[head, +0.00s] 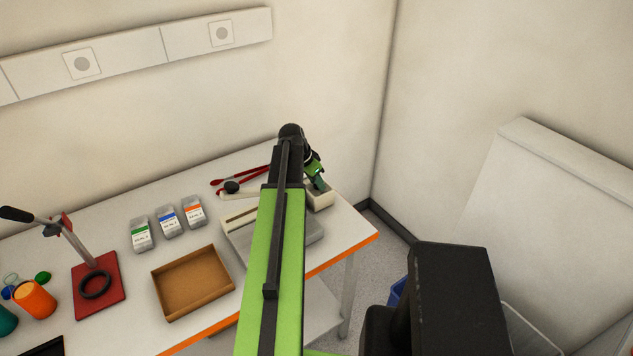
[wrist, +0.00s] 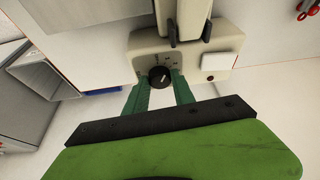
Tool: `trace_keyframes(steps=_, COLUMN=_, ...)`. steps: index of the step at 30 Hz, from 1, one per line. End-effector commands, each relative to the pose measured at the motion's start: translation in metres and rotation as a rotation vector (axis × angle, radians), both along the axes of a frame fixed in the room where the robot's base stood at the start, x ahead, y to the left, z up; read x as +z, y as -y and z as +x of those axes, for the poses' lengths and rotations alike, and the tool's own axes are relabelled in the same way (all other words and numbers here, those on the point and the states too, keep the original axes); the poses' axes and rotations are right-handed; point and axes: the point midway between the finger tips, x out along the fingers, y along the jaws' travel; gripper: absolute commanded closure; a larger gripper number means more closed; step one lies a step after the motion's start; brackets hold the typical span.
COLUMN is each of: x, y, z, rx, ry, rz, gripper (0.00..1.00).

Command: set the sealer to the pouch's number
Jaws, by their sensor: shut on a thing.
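The cream sealer (head: 321,201) stands at the table's right end, partly hidden behind my arm; its body fills the top of the wrist view (wrist: 205,62). Its round black dial (wrist: 160,77) has a pale pointer line tilted up and to the right. Three clear pouches stand in a row on the table: green-labelled (head: 141,235), blue-labelled (head: 169,222) and orange-labelled (head: 194,211). Their numbers are not legible.
A brown tray (head: 192,283) lies in front of the pouches. A grey device (head: 305,233) is partly behind my arm. Red-handled tongs (head: 240,175) lie at the back. A red-based press (head: 96,283) and an orange cup (head: 35,300) stand left.

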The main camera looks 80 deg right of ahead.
Motion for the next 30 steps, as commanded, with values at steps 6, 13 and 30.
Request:
trace_keyframes(steps=6, x=0.0, y=0.0036, z=0.0022, rx=-0.205, ry=0.0, rz=0.001, gripper=1.0)
trace_keyframes(steps=13, x=-0.0001, y=0.0056, z=0.0033, rx=-0.424, ry=-0.001, rz=0.002, gripper=1.0)
trace_keyframes(steps=30, x=0.0, y=0.0095, z=0.0039, rx=-0.904, ry=0.0, rz=0.001, gripper=1.0)
